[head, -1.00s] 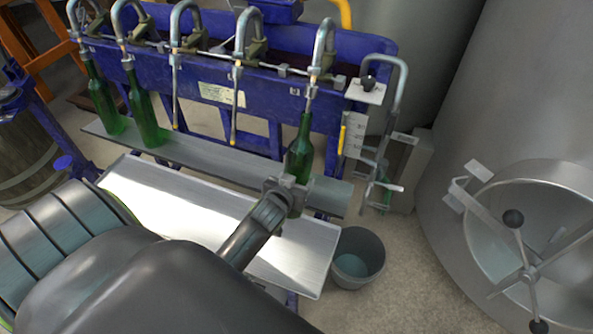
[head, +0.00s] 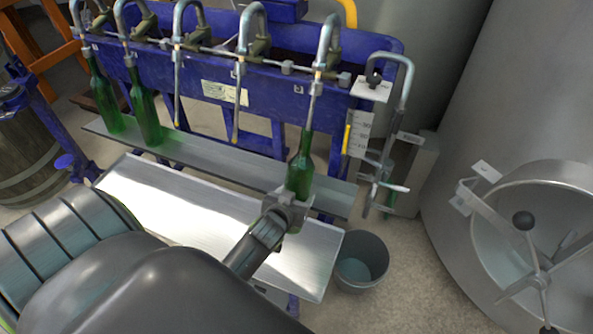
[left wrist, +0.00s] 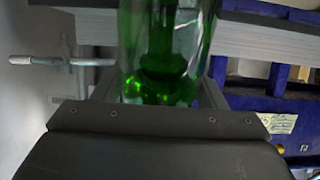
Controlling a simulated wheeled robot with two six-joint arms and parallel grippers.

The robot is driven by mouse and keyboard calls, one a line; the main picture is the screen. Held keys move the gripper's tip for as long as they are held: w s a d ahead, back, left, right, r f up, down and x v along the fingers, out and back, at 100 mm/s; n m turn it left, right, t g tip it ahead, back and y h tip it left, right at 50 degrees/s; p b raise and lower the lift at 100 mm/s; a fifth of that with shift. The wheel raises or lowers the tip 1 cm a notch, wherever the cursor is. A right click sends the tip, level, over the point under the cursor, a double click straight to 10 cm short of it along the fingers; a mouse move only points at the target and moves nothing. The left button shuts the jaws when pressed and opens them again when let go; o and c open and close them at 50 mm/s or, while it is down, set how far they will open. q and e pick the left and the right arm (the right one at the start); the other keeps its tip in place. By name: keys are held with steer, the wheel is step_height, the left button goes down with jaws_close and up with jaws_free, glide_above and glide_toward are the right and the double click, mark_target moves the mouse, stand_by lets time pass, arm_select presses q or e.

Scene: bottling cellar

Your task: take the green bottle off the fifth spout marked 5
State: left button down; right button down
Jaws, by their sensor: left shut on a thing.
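The green bottle (head: 301,172) is below the fifth spout (head: 327,45), the rightmost in the head view. My left gripper (head: 288,208) is shut on the bottle's lower body. The bottle is close to upright, and its base is partly hidden by the gripper. The thin spout tube (head: 313,103) comes down to the bottle's mouth; I cannot tell whether its tip is still inside. In the left wrist view the green glass (left wrist: 165,50) stands large against the gripper. My right gripper is not in view.
Two other green bottles (head: 146,112) hang on spouts at the left. The bottle shelf (head: 200,158) and a shiny drip tray (head: 165,205) lie below the spouts. A grey bucket (head: 360,262) stands at the tray's right end. A steel tank (head: 500,110) fills the right side.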

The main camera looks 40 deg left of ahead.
mark_target(289, 230)
arm_select(q)
steer(key=shift+s+d+f+b, duration=0.2)
steer(key=shift+s+f+b, duration=0.45)
steer(key=shift+f+b, duration=0.65)
steer(key=shift+s+d+f+b, duration=0.15)
steer(key=shift+s+f+b, duration=0.65)
steer(key=shift+f, duration=0.9)
steer(key=shift+s+d+f+b, duration=0.2)
steer(key=shift+s+f+b, duration=0.35)
steer(key=shift+f+b, duration=0.8)
steer(key=shift+s+f+b, duration=0.35)
steer(key=shift+f+b, duration=0.05)
steer(key=shift+f, duration=0.45)
steer(key=shift+s+d+r, duration=0.15)
steer(key=shift+s, duration=0.2)
steer(key=f+p+v, duration=0.1)
steer(key=p+v, duration=0.2)
steer(key=v, duration=0.3)
steer(key=shift+s, duration=0.4)
steer(key=shift+w, duration=0.1)
